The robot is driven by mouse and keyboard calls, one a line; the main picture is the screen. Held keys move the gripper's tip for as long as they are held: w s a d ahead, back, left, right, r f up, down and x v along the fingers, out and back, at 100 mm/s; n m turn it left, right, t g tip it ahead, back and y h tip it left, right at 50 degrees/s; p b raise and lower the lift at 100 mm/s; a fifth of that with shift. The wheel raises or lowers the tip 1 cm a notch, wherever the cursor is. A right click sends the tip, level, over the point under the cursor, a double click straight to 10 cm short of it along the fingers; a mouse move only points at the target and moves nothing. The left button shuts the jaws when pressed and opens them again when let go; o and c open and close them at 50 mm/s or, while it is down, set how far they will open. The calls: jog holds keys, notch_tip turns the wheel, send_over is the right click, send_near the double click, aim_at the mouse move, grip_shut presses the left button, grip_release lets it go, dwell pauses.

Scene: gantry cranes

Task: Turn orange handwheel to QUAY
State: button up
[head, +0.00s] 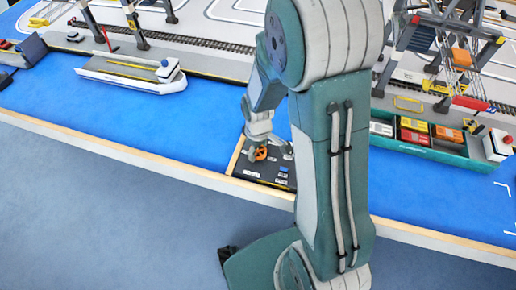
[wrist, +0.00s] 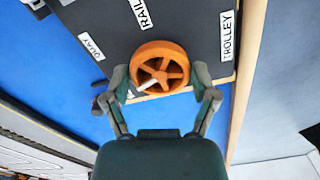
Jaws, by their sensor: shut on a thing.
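The orange handwheel (wrist: 160,68) sits on a dark control panel (wrist: 192,22) in the wrist view. My gripper (wrist: 161,75) has a finger at each side of the wheel's rim and is shut on it. A short white bar (wrist: 146,85) shows at the wheel's lower left; whether it is a pointer is unclear. The QUAY label (wrist: 91,46) is at the left, the RAIL label (wrist: 141,14) at the top and the TROLLEY label (wrist: 228,36) at the right. In the head view the handwheel (head: 261,153) shows small beneath my gripper (head: 260,143).
The panel stands at the wooden table edge (head: 120,152), beside blue water surface (head: 60,95). A white ship (head: 130,72) lies at the left. A green barge (head: 440,148) with containers and gantry cranes (head: 455,45) stand at the right. My arm hides the middle.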

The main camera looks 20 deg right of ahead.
jog(key=m, duration=0.4)
jog(key=shift+w+m, duration=0.1)
jog(key=shift+m, duration=0.2)
jog(key=m, duration=0.4)
jog(key=shift+m, duration=0.3)
jog(key=shift+w+r, duration=0.1)
jog(key=o, duration=1)
notch_tip(320, 180, up, 12)
jog(key=shift+a, duration=0.1)
